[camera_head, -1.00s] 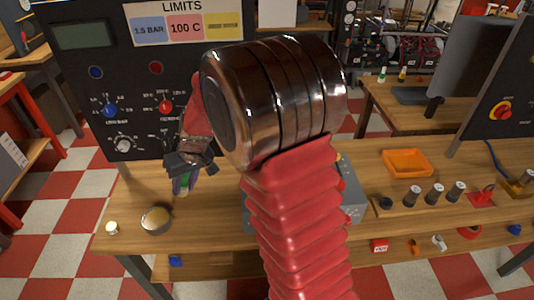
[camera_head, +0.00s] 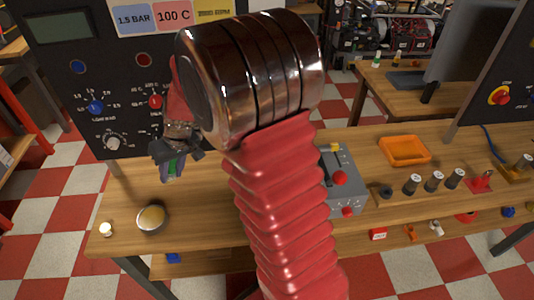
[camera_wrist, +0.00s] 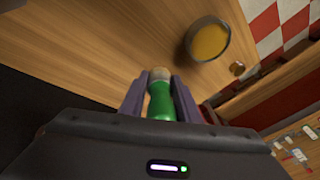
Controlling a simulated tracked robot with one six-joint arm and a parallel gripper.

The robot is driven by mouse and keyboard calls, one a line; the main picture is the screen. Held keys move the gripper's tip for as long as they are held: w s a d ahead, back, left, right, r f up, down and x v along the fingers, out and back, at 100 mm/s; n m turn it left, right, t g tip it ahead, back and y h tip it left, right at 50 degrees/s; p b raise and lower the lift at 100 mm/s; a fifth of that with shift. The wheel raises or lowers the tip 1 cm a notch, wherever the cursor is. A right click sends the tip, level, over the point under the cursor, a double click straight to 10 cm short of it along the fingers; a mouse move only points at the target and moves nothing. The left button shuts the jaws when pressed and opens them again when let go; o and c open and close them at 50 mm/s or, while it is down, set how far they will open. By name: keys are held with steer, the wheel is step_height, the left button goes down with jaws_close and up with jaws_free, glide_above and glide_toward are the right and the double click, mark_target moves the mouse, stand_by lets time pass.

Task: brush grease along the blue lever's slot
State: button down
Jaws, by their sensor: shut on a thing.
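My gripper (camera_head: 172,168) is in front of the dark panel, above the left part of the bench. Its jaws are shut on a green-handled brush (camera_wrist: 160,100), whose pale tip (camera_wrist: 160,74) points out between the fingers in the wrist view. A round metal dish of yellow grease (camera_head: 152,218) stands on the bench, below and left of my gripper. It also shows ahead of the brush in the wrist view (camera_wrist: 209,42), apart from the tip. A grey box (camera_head: 345,180) with a red knob and a yellow part is partly hidden by my arm. I cannot make out the blue lever or its slot.
The control panel (camera_head: 60,80) rises behind the bench's left side. An orange tray (camera_head: 404,151) and several dark cylinders (camera_head: 434,182) stand to the right. A small pale knob (camera_head: 106,229) is near the left front corner. Bare wood surrounds the dish.

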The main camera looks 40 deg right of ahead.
steer(key=s+d+r+n, duration=0.1)
steer(key=s+d+r, duration=0.5)
steer(key=s+d, duration=0.3)
steer(key=s+d+r+n, duration=0.2)
steer(key=s+d+r, duration=0.4)
steer(key=s+d, duration=0.4)
steer(key=s, duration=0.3)
steer(key=shift+g+y, duration=0.4)
